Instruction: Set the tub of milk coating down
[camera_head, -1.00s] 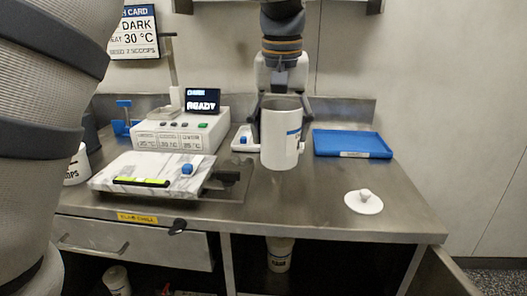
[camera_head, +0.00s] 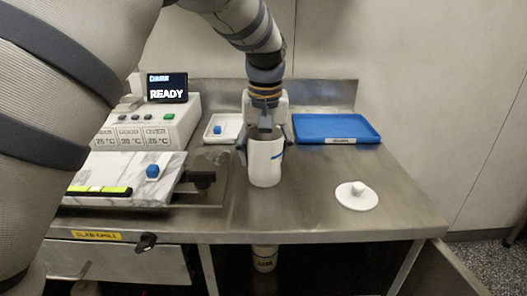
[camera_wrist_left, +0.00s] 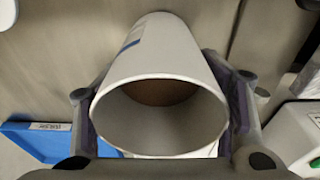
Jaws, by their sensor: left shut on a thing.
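The tub of milk coating (camera_head: 265,163) is a white cylinder with a blue mark, upright, at the middle of the steel bench in the head view. My left gripper (camera_head: 266,140) is behind it, with a finger at its side. In the left wrist view the tub (camera_wrist_left: 160,60) lies between both fingers, its open mouth toward the camera and brown inside. The left gripper is shut on it. I cannot tell whether its base touches the bench top. A white round lid with a knob (camera_head: 356,196) lies on the bench to the right. My right gripper is not in view.
A blue tray (camera_head: 337,128) stands behind right, and a small white tray with a blue item (camera_head: 217,131) behind left. A machine reading READY (camera_head: 150,130) and a marble slab (camera_head: 125,172) fill the left. Bare bench (camera_head: 300,205) lies in front of the tub.

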